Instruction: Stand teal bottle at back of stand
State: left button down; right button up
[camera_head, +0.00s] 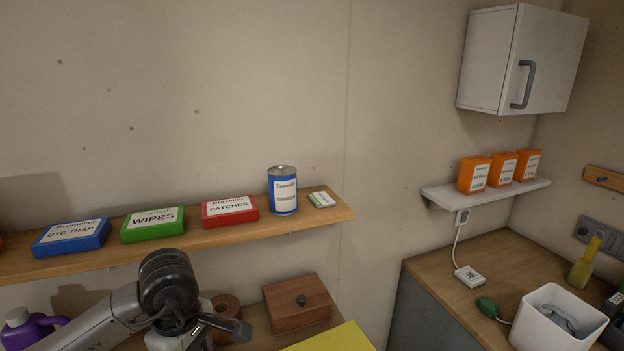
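I see no teal bottle and no stand that I can make out in the head view. My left arm comes in from the lower left, and my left gripper (222,330) is at the bottom edge, in front of a brown round object and left of a wooden box. Its dark fingers are small and partly hidden, so I cannot tell whether it is open or shut. My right gripper is not in view.
A wooden shelf (110,264) above my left arm holds several boxes and a blue can (283,191). A purple jug (30,328) stands at lower left. A wooden box (297,304) and a yellow surface (335,338) are below the shelf. A counter (440,275) with a white bin (555,325) is at right.

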pick_arm(q)
jog(key=m, duration=0.4)
jog(key=shift+s+d, duration=0.15)
jog(key=shift+d, duration=0.15)
jog(key=m, duration=0.3)
jog(key=shift+s+d+f, duration=0.2)
jog(key=m, duration=0.4)
jog(key=s+f+m, duration=0.1)
jog(key=shift+s+d+m, duration=0.1)
jog(key=shift+d+m, duration=0.15)
jog(key=shift+m, duration=0.15)
jog(key=shift+s+f+m, duration=0.35)
jog(key=shift+f+m, duration=0.05)
jog(key=shift+m, duration=0.2)
jog(key=s+a+r+p, duration=0.1)
jog(key=s+r+p, duration=0.9)
jog(key=p, duration=0.8)
jog(key=shift+s+a+r, duration=0.25)
jog(key=shift+s+r, duration=0.05)
jog(key=shift+r, duration=0.85)
